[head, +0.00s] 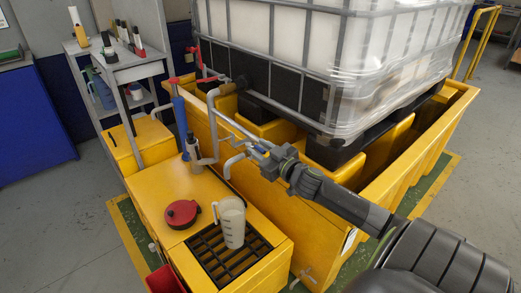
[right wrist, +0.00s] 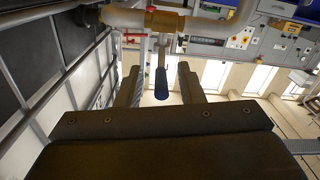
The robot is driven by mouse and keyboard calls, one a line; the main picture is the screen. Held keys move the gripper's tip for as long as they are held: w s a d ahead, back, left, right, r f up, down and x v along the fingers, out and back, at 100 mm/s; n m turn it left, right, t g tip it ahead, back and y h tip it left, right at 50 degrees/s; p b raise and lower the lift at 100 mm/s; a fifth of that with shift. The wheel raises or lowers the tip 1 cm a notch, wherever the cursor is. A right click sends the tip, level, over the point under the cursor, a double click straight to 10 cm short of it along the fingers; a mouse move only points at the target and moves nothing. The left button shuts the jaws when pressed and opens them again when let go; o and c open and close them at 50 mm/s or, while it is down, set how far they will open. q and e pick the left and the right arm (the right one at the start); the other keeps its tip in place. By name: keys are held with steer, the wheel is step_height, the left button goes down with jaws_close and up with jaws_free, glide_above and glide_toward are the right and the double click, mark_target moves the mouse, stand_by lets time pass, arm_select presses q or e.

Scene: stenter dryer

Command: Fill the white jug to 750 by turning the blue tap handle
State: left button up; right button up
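The white jug (head: 232,224) stands upright on the black grate (head: 208,258) of the yellow cabinet. It has dark scale marks, and its handle faces left. I cannot read its level. A grey pipe spout (head: 230,168) bends down above and behind it. My right gripper (head: 262,152) reaches in from the right at the pipework. In the right wrist view, the blue tap handle (right wrist: 161,84) hangs between my two open fingers, with a gap on either side. My left gripper is not in view.
A red round lid (head: 181,214) lies on the yellow cabinet top, left of the jug. A large caged white tank (head: 300,35) stands on a pallet in a yellow tray behind. A grey trolley (head: 122,68) with bottles is at the back left.

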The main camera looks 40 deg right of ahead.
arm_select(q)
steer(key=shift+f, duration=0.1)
arm_select(e)
steer(key=shift+s, duration=0.1)
